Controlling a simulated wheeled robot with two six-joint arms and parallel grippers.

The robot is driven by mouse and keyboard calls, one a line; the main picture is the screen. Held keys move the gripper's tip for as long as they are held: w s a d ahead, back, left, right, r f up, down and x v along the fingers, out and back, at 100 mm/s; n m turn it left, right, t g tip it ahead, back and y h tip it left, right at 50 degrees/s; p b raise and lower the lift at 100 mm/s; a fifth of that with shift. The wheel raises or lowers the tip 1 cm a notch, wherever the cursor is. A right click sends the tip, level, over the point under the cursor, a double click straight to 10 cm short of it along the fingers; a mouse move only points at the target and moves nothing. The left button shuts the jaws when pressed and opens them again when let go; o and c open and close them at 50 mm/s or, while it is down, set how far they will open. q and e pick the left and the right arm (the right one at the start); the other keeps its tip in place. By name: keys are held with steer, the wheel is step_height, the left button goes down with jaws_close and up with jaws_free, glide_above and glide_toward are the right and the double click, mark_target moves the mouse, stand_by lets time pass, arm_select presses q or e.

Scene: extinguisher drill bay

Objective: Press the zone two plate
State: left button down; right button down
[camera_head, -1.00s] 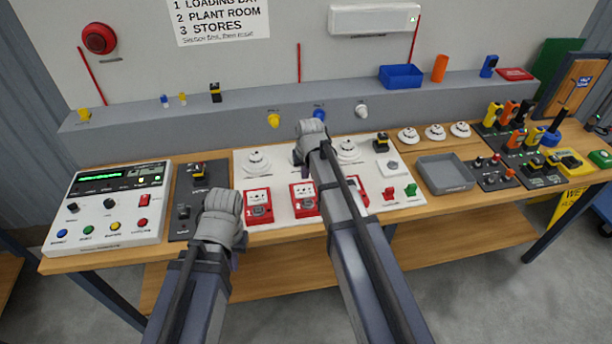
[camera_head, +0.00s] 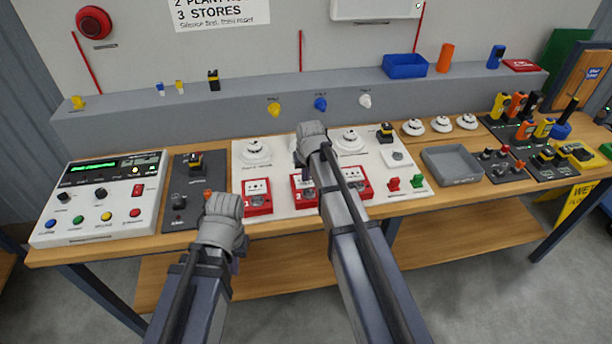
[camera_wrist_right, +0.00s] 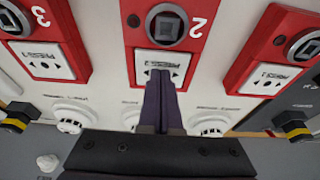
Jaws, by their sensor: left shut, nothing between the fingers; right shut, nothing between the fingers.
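The zone two call point is a red box (camera_head: 303,190) in the middle of three on the white panel, partly hidden by my right arm. In the right wrist view, it is marked 2 (camera_wrist_right: 196,25) and has a white press plate (camera_wrist_right: 158,60). My right gripper (camera_wrist_right: 161,80) is shut and empty. Its fingertips overlap the near edge of that plate in the picture; I cannot tell whether they touch it. In the head view, the right gripper (camera_head: 310,145) hides part of the panel. My left gripper (camera_head: 222,210) is shut, in front of the panel's left end, its fingertips mostly hidden.
Call point 1 (camera_head: 257,197) and call point 3 (camera_head: 355,184) flank the middle one. A control console (camera_head: 100,205) stands at the left. A grey tray (camera_head: 450,165) and several handheld devices are at the right. White detectors (camera_head: 255,151) stand behind the call points.

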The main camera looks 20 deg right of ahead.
steer(key=shift+f+b, duration=0.4)
steer(key=shift+f, duration=0.2)
steer(key=shift+s+f+b, duration=0.1)
steer(key=shift+f+b, duration=0.15)
steer(key=shift+b, duration=0.1)
steer(key=shift+s+r, duration=0.1)
steer(key=shift+s, duration=0.1)
steer(key=shift+w, duration=0.15)
steer(key=shift+r+p, duration=0.55)
steer(key=shift+p, duration=0.15)
steer(key=w+p+v, duration=0.1)
steer(key=p+v, duration=1.1)
steer(key=v, duration=0.1)
steer(key=shift+p, duration=0.35)
